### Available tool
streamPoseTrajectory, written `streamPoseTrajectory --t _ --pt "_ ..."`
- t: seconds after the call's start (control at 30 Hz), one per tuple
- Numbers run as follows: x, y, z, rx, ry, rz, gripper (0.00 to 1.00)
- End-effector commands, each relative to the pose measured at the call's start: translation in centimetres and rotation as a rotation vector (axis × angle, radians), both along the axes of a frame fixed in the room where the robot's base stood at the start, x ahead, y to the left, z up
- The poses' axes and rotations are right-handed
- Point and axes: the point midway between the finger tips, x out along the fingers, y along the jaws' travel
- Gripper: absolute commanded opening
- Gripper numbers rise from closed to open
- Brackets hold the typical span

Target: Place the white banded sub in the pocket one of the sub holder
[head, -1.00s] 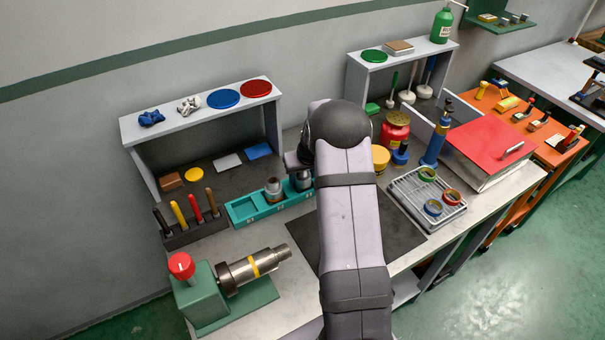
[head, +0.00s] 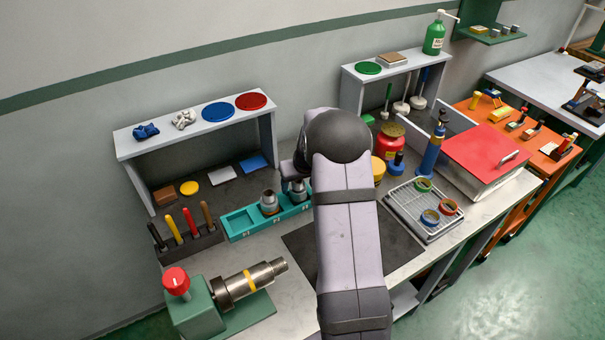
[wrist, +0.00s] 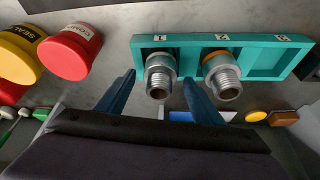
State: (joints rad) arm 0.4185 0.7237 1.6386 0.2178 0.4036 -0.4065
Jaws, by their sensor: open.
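The teal sub holder (wrist: 268,62) shows numbered pockets in the wrist view; it also shows in the head view (head: 238,224). The white banded sub (wrist: 160,76), a grey metal piece with a pale band and threaded end, stands in pocket one. An orange-banded sub (wrist: 223,75) stands in pocket two; pocket three looks empty. My gripper (wrist: 160,80) is open, its two blue fingers on either side of the sub in pocket one, with gaps visible. In the head view my arm partly hides that end of the holder.
A red can (wrist: 69,52) and a yellow can (wrist: 18,54) stand beside the holder in the wrist view. In the head view, a rack of coloured-handled tools (head: 187,240) and a green vise (head: 205,310) are at left. A wire tray (head: 425,208) is right of my arm.

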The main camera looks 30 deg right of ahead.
Motion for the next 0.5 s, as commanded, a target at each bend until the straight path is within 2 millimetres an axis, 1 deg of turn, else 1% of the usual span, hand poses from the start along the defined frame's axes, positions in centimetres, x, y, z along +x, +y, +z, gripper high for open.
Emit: streamPoseTrajectory --t 0.3,0.5 --pt "-1.9 0.3 4.7 -0.002 -0.005 0.0 0.61" --pt "-2.9 0.5 7.2 -0.001 -0.003 -0.001 0.61"
